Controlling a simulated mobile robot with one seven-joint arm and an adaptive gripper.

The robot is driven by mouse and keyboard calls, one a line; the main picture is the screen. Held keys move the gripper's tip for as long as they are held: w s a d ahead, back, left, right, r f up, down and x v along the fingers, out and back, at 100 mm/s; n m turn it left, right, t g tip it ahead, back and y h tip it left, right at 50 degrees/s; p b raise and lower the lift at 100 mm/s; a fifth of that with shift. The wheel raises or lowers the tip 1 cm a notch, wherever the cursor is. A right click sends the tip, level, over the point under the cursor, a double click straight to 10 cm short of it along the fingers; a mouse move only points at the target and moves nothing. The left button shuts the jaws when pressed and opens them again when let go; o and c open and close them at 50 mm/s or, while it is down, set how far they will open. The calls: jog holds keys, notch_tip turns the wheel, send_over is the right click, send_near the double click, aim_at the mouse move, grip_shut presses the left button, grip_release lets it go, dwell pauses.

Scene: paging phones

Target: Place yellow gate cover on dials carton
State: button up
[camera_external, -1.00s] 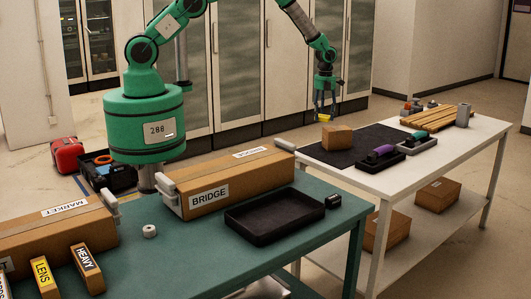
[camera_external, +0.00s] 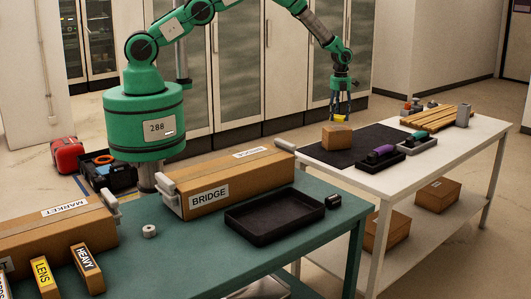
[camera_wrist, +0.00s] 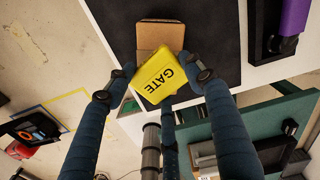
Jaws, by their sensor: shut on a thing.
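The yellow gate cover (camera_wrist: 158,76), lettered GATE, is held between the fingers of my gripper (camera_wrist: 152,84). It also shows as a small yellow patch in the external view (camera_external: 340,118). My gripper in the external view (camera_external: 341,107) points down and is shut on the cover. A plain brown carton (camera_external: 337,139) stands on the dark mat of the white table, just below and nearer the camera than my gripper. In the wrist view this carton (camera_wrist: 158,34) lies partly behind the cover. No DIALS lettering can be read on it.
The dark mat (camera_external: 322,156) lies on the white table (camera_external: 395,182). Trays with a purple item (camera_external: 379,154) and a green item (camera_external: 418,136) stand right of the carton. Wooden slats (camera_external: 436,119) lie farther back. The BRIDGE box (camera_external: 235,187) is on the green table.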

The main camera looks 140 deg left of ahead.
aim_at(339, 116)
jog(key=shift+f, duration=0.1)
jog(key=shift+f+p, duration=0.35)
jog(key=shift+f, duration=1.35)
jog(key=shift+f, duration=0.15)
jog(key=o, duration=1.2)
notch_tip(339, 116, up, 12)
jog(key=shift+r+b, duration=0.2)
jog(key=shift+b, duration=0.6)
